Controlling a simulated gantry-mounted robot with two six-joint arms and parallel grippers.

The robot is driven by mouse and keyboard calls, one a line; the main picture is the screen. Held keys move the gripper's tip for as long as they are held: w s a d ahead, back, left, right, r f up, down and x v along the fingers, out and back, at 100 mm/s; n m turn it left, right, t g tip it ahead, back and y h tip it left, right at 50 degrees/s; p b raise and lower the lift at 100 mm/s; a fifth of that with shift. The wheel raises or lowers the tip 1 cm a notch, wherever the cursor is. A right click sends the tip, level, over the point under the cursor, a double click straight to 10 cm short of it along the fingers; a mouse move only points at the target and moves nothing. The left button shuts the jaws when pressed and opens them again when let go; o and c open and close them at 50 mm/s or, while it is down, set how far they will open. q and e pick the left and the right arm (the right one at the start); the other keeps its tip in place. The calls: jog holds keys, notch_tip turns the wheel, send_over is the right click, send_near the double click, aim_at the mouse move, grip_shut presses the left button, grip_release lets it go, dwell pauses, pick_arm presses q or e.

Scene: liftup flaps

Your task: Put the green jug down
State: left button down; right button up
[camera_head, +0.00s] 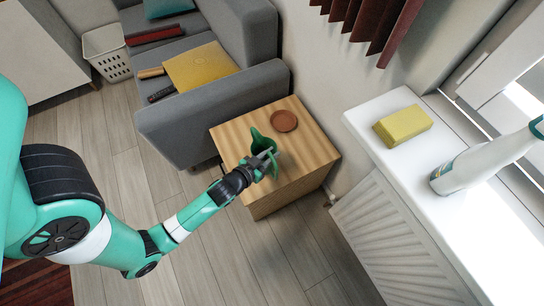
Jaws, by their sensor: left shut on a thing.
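The green jug (262,141) is at the wooden side table (236,135), near the middle of its top as seen from above. My left gripper (266,164) is shut on the jug, at its near side where the handle is. The gripper partly hides the jug. I cannot tell whether the jug's base touches the table top. My right gripper is not in view.
A round brown coaster (284,121) lies on the table behind the jug. A grey sofa (205,105) with a yellow folder-like item (203,66) stands at left. A white sill (398,150) at right holds a yellow sponge (403,125) and spray bottle (485,163).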

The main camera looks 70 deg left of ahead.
pick_arm(q)
jog(key=shift+w+a+f, duration=0.1)
jog(key=shift+w+a, duration=0.05)
jog(key=shift+w, duration=0.05)
notch_tip(320, 180, down, 4)
jog(key=b, duration=0.3)
jog(key=shift+w+a, duration=0.15)
jog(key=c, duration=0.8)
grip_release()
jog(key=shift+o, duration=0.2)
